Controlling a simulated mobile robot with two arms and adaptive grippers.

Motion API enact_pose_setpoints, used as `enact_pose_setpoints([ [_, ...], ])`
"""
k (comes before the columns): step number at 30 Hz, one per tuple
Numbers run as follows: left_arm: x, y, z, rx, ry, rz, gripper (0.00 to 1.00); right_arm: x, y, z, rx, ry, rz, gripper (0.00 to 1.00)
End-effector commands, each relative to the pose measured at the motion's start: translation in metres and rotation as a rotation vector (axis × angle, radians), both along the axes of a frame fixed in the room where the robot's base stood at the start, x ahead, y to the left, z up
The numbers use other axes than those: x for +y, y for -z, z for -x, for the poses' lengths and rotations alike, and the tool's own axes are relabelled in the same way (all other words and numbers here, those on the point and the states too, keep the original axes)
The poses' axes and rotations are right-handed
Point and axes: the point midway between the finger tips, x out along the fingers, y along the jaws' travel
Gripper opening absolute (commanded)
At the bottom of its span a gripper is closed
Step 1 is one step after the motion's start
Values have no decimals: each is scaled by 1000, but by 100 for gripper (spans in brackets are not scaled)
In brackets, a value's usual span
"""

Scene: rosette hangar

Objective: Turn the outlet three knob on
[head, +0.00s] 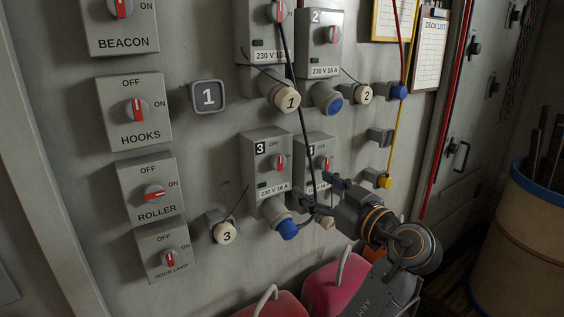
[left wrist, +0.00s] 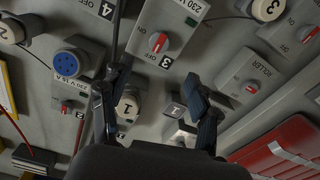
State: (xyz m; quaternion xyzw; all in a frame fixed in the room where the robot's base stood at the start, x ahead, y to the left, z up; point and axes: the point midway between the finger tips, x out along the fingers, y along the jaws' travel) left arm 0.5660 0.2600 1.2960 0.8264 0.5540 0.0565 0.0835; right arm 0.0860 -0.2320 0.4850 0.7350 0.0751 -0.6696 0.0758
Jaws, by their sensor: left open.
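The outlet three box (head: 262,186), marked 3, is on the grey wall, with a blue socket (head: 287,229) below it. Its knob (head: 281,162) has a red pointer that stands nearly upright, toward the OFF label. The box also shows in the left wrist view, with its knob (left wrist: 158,42) beyond the fingertips. My left gripper (head: 318,194) is open and empty, below and right of the knob, in front of the lower part of the neighbouring outlet box. In the left wrist view its fingers (left wrist: 155,80) are spread apart and do not touch the knob. My right gripper is not in view.
The neighbouring outlet box (head: 319,150) is close on the right, partly hidden by my gripper. Plug 3 (head: 225,233) hangs at lower left. Switches for hooks (head: 136,111), roller (head: 153,192) and door lamp (head: 169,259) line the left. Dark cables hang near the outlets.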

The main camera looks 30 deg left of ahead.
Motion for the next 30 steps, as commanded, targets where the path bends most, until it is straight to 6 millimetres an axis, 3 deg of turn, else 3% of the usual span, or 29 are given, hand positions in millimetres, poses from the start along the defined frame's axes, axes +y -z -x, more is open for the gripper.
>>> enact_pose_setpoints([
  [15,96,-3,-39,7,0,-4,62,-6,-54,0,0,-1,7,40],
  [21,113,-1,-48,7,2,-3,62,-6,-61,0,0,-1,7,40],
  [30,117,2,-49,7,2,-2,62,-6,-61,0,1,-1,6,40],
])
